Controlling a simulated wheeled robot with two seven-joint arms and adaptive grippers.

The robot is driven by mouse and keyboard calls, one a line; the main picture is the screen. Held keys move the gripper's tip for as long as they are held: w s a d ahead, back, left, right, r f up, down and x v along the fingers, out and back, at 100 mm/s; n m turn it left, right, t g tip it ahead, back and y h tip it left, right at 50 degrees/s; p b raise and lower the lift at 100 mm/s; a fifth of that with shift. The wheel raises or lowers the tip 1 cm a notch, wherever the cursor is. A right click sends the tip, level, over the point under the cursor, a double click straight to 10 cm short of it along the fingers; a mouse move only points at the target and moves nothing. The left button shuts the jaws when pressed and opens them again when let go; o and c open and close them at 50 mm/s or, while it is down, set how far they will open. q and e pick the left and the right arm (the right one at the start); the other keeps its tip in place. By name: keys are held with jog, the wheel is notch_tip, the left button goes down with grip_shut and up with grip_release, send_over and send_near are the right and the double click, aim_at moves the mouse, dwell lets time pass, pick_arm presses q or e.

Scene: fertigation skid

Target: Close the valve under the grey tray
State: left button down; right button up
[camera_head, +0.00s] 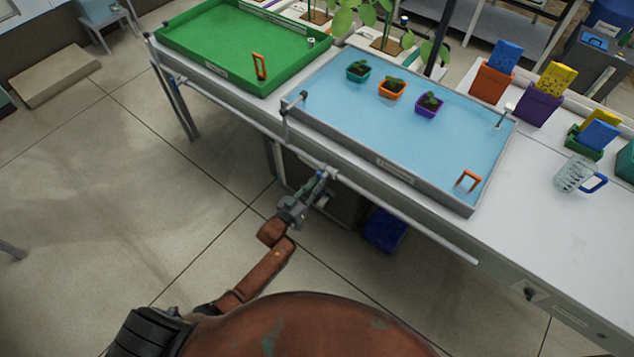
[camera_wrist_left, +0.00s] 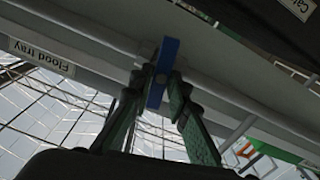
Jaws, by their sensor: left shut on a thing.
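The grey tray (camera_head: 440,193) with a light blue floor stands on the white bench in the head view. A pale pipe (camera_head: 400,218) runs below it along the bench front. In the left wrist view, a blue valve handle (camera_wrist_left: 167,58) stands across the pipe (camera_wrist_left: 110,40). My left gripper (camera_head: 320,180) is at the pipe below the tray's front left part. In the left wrist view, its green fingers (camera_wrist_left: 158,84) are shut on the lower end of the blue handle. The valve body is hard to make out in the head view. My right gripper is not in view.
A green tray (camera_head: 215,73) lies to the left, with an orange handle (camera_head: 259,66). A glass jug (camera_head: 575,175) stands on the right. A dark blue object (camera_head: 384,230) is under the bench.

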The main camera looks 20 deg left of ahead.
pick_arm(q)
jog(key=shift+m, duration=1.1)
jog(key=c, duration=1.9)
grip_release()
jog(key=shift+c, duration=0.2)
jog(key=v, duration=1.2)
